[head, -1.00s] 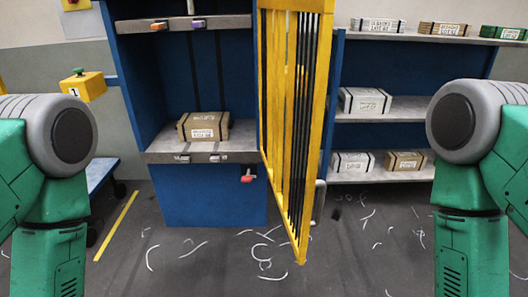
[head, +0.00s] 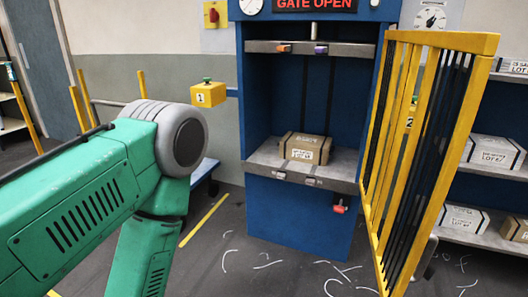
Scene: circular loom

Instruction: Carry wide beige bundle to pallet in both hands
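My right arm and gripper are out of view. I see no pallet.
A yellow barred gate (head: 420,150) stands swung open to the right of the ledge, below a red "GATE OPEN" sign (head: 315,4). Shelves at the right hold white bundles (head: 494,152) and a brown one (head: 515,229). Pale scraps litter the floor.

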